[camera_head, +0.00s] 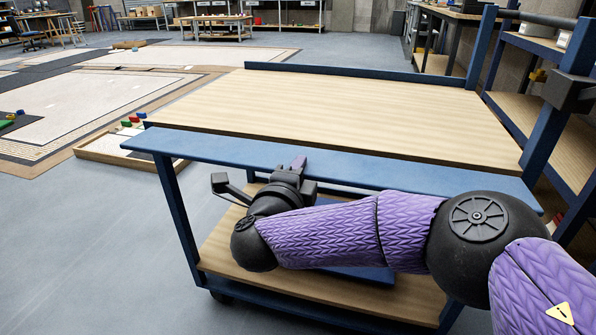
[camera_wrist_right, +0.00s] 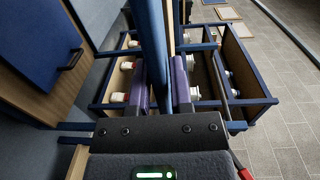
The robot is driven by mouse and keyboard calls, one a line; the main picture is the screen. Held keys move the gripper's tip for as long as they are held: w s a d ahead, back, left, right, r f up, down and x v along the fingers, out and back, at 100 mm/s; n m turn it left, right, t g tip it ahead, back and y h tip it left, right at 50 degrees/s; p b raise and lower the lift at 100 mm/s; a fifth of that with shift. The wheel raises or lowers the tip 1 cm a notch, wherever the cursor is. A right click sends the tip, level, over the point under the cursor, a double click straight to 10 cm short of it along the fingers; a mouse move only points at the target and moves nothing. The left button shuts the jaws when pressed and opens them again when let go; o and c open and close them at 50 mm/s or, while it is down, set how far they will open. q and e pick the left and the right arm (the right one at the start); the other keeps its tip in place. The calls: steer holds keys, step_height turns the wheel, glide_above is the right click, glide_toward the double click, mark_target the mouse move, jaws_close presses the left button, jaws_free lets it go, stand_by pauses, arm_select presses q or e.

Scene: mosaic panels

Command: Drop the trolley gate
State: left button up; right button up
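The trolley (camera_head: 330,105) has a wooden top and a blue frame. Its gate (camera_head: 400,172) is a long blue panel along the near edge of the top. The panel shows a broad face; its exact tilt is hard to tell. My right gripper (camera_head: 298,164) is at the panel's near side, left of its middle, with a purple finger showing over the panel. In the right wrist view the blue panel (camera_wrist_right: 153,40) runs edge-on between the two purple fingers (camera_wrist_right: 163,85), with no clear gap beside it. My left gripper is out of view.
A lower wooden shelf (camera_head: 225,248) lies under the top. A blue rack with wooden shelves (camera_head: 545,120) stands close on the right. Floor panels (camera_head: 75,110) lie at left, with a shallow tray (camera_head: 105,150) near the trolley. Grey floor at front left is clear.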

steer(key=shift+o, duration=1.4)
arm_select(q)
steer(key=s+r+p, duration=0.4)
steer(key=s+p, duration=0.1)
steer(key=shift+p, duration=0.3)
arm_select(e)
steer(key=v, duration=1)
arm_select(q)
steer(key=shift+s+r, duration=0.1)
